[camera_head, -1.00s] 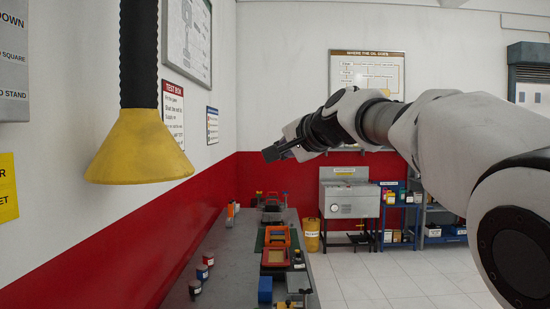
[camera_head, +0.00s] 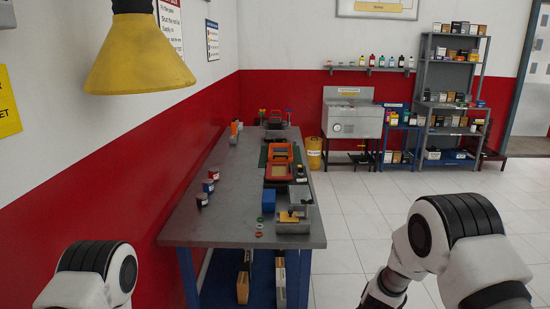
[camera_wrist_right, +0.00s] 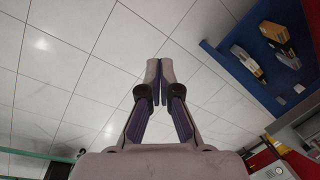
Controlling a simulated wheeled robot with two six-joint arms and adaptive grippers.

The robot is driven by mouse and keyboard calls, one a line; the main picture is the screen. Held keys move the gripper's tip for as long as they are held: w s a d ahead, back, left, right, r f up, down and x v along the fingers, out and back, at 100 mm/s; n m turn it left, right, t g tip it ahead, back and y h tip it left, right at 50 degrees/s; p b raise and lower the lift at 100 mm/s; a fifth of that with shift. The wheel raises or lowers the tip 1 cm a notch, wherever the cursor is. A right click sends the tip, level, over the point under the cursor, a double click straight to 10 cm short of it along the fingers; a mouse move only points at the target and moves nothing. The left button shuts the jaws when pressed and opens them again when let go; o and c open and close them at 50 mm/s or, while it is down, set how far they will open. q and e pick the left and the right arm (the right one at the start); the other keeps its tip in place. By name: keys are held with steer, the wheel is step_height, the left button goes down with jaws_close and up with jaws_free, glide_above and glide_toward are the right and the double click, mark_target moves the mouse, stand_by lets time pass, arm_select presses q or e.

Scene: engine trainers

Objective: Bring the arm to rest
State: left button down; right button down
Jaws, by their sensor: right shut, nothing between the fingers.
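My right arm (camera_head: 445,240) is folded low at the right of the head view, over the floor to the right of the bench. Its gripper is out of the head view but shows in the right wrist view (camera_wrist_right: 159,75), with its two fingers shut against each other and nothing between them. White floor tiles lie beneath it. My left arm (camera_head: 95,275) shows only as a rounded joint at the bottom left of the head view. The left gripper is hidden below the frame.
A grey-topped workbench (camera_head: 225,222) carries orange frames (camera_head: 280,152), a blue block (camera_head: 268,200) and small cans. A yellow lamp (camera_head: 140,58) hangs at upper left. A sink unit (camera_head: 352,118) and shelves (camera_head: 450,105) stand behind. Tiled floor (camera_head: 350,210) is clear right of the bench.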

steer(key=s+d+f+n+g+h, duration=0.1)
steer(key=s+d+f, duration=0.1)
steer(key=s+f, duration=0.35)
steer(key=s+d+f+n+g, duration=0.1)
steer(key=s+d+f, duration=0.1)
steer(key=s, duration=0.7)
steer(key=s+d+f+n+g+h, duration=0.1)
steer(key=s+d+f, duration=0.15)
steer(key=s, duration=0.45)
steer(key=s+r+n+t, duration=0.1)
steer(key=s+r+n, duration=0.1)
steer(key=s+n, duration=0.4)
steer(key=shift+s+a+n+t, duration=0.25)
steer(key=shift+s+n+t, duration=0.15)
steer(key=shift+s, duration=2)
